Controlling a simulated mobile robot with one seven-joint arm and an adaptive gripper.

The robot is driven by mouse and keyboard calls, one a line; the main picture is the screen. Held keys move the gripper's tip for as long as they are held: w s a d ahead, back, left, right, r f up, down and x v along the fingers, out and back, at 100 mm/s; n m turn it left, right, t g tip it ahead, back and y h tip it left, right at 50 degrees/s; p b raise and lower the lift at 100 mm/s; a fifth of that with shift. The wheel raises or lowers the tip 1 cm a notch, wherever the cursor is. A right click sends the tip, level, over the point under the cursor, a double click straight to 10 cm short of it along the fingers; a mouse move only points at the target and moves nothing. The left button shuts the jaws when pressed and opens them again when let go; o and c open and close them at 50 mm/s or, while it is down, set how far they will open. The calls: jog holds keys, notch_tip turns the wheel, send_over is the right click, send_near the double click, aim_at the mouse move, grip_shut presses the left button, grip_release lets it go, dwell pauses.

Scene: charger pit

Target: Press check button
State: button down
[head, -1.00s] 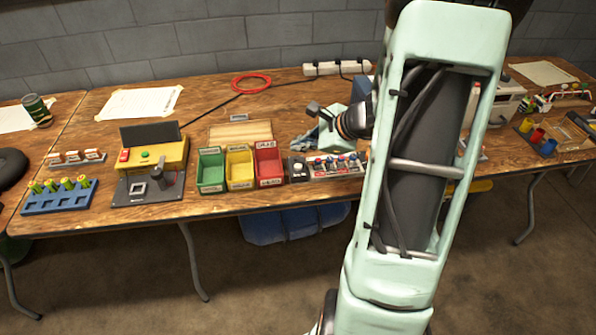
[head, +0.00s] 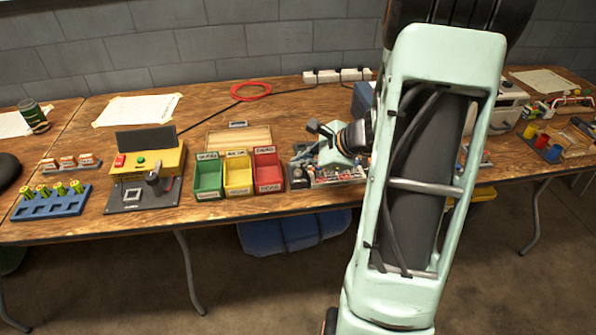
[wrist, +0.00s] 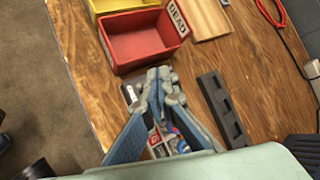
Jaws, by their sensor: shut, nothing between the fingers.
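A yellow tester (head: 168,160) stands on the left part of the table, with a dark upright panel behind it. A green button (head: 140,160) and a red part (head: 119,160) sit on its top; no label reading "check" is legible. A grey plate with a dark lever is at its front. My gripper (wrist: 160,80) is shut and empty in the wrist view, pointing at the table near the red bin. In the head view it is right of the tester, over the small parts, and partly hidden by my arm.
Green (head: 208,178), yellow (head: 238,175) and red (head: 268,172) bins stand between the tester and my gripper. A small dark box (head: 299,176) is beside the red bin. A blue battery rack (head: 52,204) is left. A red cable ring (head: 250,91) lies behind.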

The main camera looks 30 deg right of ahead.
aim_at(300, 173)
jog(key=shift+f, duration=0.1)
dwell(0.7)
jog(key=shift+f+b, duration=0.35)
jog(key=shift+b, duration=0.3)
jog(key=shift+f+b, duration=0.4)
jog(key=shift+b, duration=0.1)
dwell(0.4)
dwell(0.3)
jog(key=shift+r+p, duration=0.6)
jog(key=shift+r, duration=0.25)
jog(key=shift+r, duration=0.1)
notch_tip(300, 173, up, 5)
jog(key=p, duration=0.3)
jog(key=shift+p, duration=0.4)
